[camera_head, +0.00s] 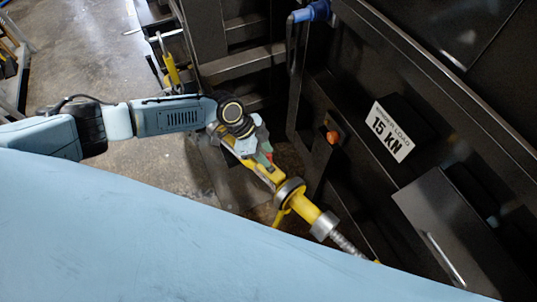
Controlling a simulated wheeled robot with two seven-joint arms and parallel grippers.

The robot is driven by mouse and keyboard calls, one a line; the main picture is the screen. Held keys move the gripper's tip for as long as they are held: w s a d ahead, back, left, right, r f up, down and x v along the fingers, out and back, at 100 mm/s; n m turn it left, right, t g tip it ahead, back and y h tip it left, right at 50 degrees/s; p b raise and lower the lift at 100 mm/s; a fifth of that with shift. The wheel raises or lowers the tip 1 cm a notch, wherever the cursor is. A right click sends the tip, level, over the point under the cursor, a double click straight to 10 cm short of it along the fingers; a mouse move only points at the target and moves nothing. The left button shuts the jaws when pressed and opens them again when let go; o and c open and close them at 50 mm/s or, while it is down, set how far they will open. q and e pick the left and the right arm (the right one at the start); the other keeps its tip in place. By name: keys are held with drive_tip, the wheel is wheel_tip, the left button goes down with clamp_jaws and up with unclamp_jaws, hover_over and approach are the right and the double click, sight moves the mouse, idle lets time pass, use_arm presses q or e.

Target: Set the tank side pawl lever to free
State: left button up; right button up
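A yellow ratchet tensioner (309,212) with a grey metal collar and a threaded rod lies slanted in front of the dark machine, right of centre. A small yellow lever (281,214) sticks out below its collar. I cannot tell which setting it is in. My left gripper (256,150) is at the upper-left end of the tensioner, over its yellow handle. Small green and red parts show beside the fingers. The fingers are small and partly hidden by the wrist, so I cannot tell whether they are open or grip the handle. My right gripper is not in view.
The dark machine wall with a "15 KN" label (390,132) and an orange-red button (333,137) fills the right. A blue-ended handle (312,12) stands at the top. Another yellow fitting (171,68) hangs further back. Bare concrete floor (85,50) lies at upper left.

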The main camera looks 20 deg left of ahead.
use_arm(q)
drive_tip(key=p+v, duration=0.1)
drive_tip(key=v, duration=1)
drive_tip(key=s+d+n+t, duration=0.1)
drive_tip(key=s+d+n, duration=0.2)
drive_tip(key=s+d, duration=0.85)
drive_tip(key=s+a+r+n+t+y, duration=0.2)
drive_tip(key=s+a+n+y, duration=0.3)
drive_tip(key=s+a+n, duration=0.6)
wheel_tip(320, 180, down, 26)
drive_tip(key=a+g, duration=0.1)
drive_tip(key=a, duration=0.1)
drive_tip(key=s+a+f+g, duration=0.1)
drive_tip(key=s+a+f, duration=0.1)
drive_tip(key=s+f, duration=1.2)
drive_tip(key=shift+s+a+m+g+y, duration=0.3)
drive_tip(key=shift+s+a+m, duration=0.1)
drive_tip(key=shift+s, duration=0.65)
